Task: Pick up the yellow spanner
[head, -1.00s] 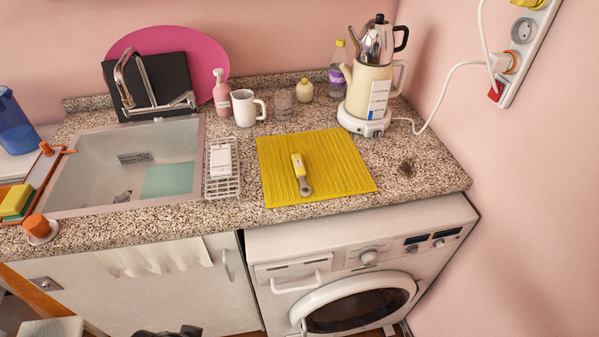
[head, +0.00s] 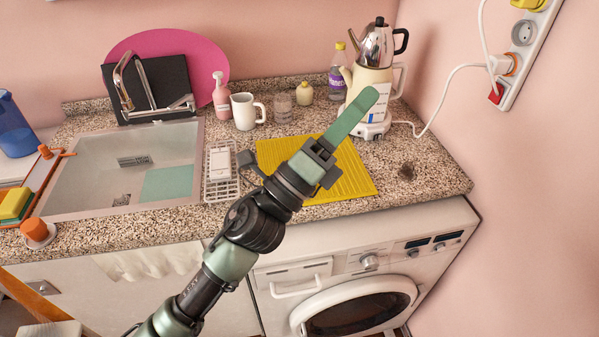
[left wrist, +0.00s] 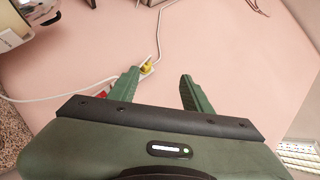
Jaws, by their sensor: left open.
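The yellow spanner does not show now in the head view; my left arm covers the part of the yellow mat (head: 352,182) where it lay in the earlier frame. My left gripper (head: 350,118) is above the mat in the head view, with its green finger pointing up and right toward the kettle. In the left wrist view my gripper (left wrist: 159,84) is open, its two green fingers apart with nothing between them, facing the pink wall. My right gripper is not in view.
A cream kettle base (head: 368,130) with a metal pot stands behind the mat at right. A white jug (head: 243,112), pink soap bottle (head: 221,92) and white wire rack (head: 221,184) stand to the left. The sink (head: 90,180) is farther left. The counter's right end is mostly clear.

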